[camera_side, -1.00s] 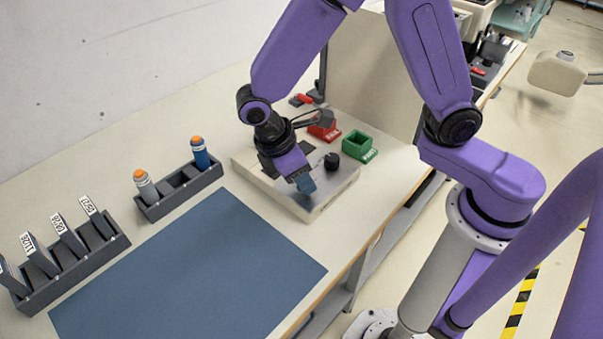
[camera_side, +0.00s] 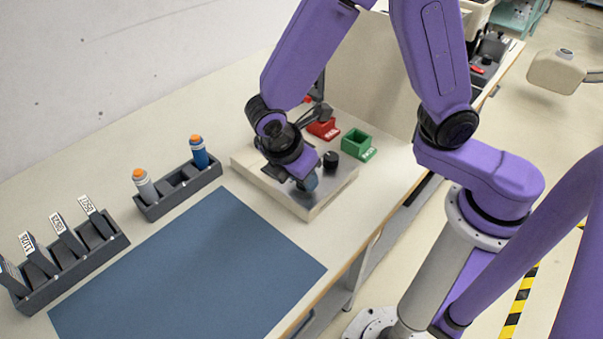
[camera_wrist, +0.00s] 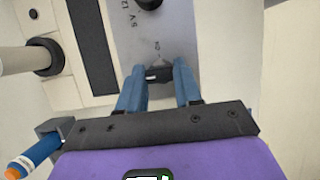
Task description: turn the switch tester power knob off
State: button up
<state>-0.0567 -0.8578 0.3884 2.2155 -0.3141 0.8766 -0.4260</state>
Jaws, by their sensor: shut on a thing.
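The switch tester (camera_side: 328,197) is a pale, low box on the bench in the side view. Its panel (camera_wrist: 125,50) fills the upper middle of the wrist view, with small printed marks. My gripper (camera_side: 306,184) points down at the tester's near part. In the wrist view my gripper (camera_wrist: 159,76) has its two blue fingers either side of a small black power knob (camera_wrist: 158,73) and is shut on it. The side view hides that knob behind the fingers. The knob's exact angle is hard to read. A larger round black knob (camera_side: 331,160) stands free behind; it also shows in the wrist view (camera_wrist: 149,3).
A red bin (camera_side: 324,130) and a green bin (camera_side: 358,144) stand behind the tester. A dark holder (camera_side: 182,196) with two orange-capped bottles and a rack (camera_side: 75,268) of labelled pieces stand left. The blue mat (camera_side: 190,270) is bare.

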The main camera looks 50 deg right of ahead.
jog(key=shift+a, duration=0.1)
jog(key=o, duration=1)
jog(key=shift+o, duration=0.2)
jog(key=v, duration=1.7)
jog(key=shift+r, duration=0.3)
